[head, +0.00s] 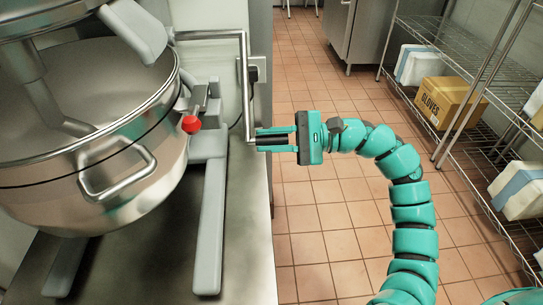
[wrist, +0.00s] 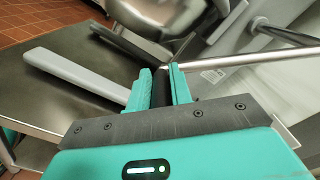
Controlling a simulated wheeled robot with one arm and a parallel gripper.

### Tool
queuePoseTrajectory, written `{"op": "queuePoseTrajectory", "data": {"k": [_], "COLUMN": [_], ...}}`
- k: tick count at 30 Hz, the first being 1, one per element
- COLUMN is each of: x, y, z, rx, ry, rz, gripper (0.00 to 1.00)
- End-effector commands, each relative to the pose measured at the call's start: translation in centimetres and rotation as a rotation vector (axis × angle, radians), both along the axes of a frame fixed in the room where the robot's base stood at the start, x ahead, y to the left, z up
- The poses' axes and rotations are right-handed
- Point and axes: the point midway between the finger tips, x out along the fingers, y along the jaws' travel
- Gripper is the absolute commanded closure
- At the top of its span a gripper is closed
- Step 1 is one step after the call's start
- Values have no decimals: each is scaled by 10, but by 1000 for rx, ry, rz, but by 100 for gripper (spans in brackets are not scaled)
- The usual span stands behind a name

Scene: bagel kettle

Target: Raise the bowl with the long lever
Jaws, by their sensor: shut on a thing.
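The large steel mixer bowl (head: 115,195) hangs at the left of the head view, in front of the grey mixer stand. Its underside also shows at the top of the wrist view (wrist: 155,14). The long lever (head: 246,85) is a bent metal rod that runs right from the mixer, then down to a dark grip. My gripper (head: 262,140) is shut on the lever's dark grip, its teal fingers above and below it. In the wrist view, the fingers (wrist: 160,74) close around the grip, and the rod leads off right.
A red knob (head: 191,124) sits beside the bowl. The mixer's grey foot (head: 209,230) rests on a steel table (head: 245,270). Wire shelves (head: 470,55) with a glove box (head: 448,100) stand at the right. The tiled floor between is clear.

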Motion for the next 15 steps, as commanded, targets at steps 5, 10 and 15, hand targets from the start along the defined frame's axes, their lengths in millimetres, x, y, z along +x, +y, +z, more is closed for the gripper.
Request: {"op": "queuePoseTrajectory", "data": {"k": [5,10,15], "x": [13,23,33], "y": [0,-1,-1], "z": [-20,-30,-35], "rx": [5,3,5], "ry": [-74,-137,-192], "rz": [-3,-2,-2], "gripper": [100,100,100]}}
